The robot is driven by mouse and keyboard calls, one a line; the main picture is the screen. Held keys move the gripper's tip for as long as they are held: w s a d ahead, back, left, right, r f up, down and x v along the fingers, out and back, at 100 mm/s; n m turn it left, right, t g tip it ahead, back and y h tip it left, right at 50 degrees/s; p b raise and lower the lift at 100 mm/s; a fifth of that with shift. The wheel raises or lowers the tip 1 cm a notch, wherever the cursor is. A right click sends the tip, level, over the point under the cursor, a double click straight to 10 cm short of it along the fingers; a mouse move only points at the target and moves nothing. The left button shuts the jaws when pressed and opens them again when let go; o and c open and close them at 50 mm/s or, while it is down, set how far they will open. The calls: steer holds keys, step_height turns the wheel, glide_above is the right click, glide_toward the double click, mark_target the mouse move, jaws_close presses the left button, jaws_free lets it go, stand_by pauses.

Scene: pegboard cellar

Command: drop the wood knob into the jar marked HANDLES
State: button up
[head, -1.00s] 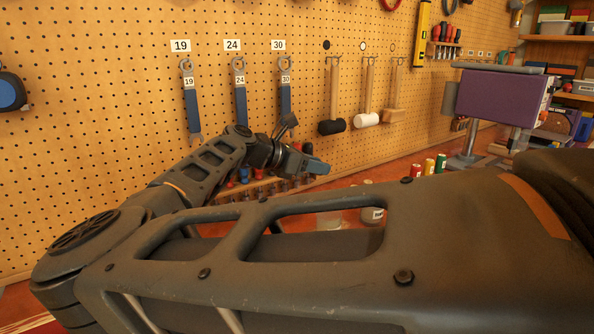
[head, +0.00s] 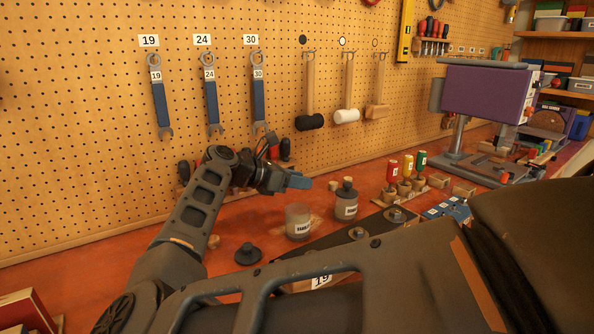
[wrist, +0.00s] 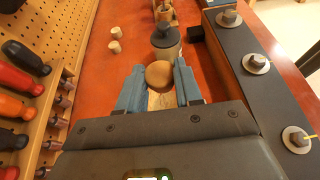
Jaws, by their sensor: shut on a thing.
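My gripper (head: 298,181) has blue fingers, shut on the round wood knob (wrist: 159,74) in the wrist view. In the head view the knob is not clearly seen. The gripper is above the table, over or just behind an open glass jar (head: 298,223). That jar has a white label, too small to read for certain. A second jar (head: 346,204), with a dark stopper and a label, stands to its right; it also shows beyond the fingertips in the wrist view (wrist: 166,44). A pale patch below the knob in the wrist view is unclear.
A dark lid (head: 248,254) lies left of the open jar. Small wooden pieces (wrist: 115,46) lie near the pegboard. A rack of screwdrivers (wrist: 22,90) runs along the left in the wrist view. Coloured bottles (head: 407,168) and a purple machine (head: 487,95) stand to the right.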

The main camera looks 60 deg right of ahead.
steer(key=shift+f, duration=0.5)
steer(key=o, duration=1.1)
steer(key=shift+c, duration=0.2)
steer(key=b+v, duration=0.2)
steer(key=v, duration=0.5)
steer(key=shift+w+a+r, duration=0.15)
steer(key=shift+w+a, duration=0.05)
steer(key=shift+a, duration=0.1)
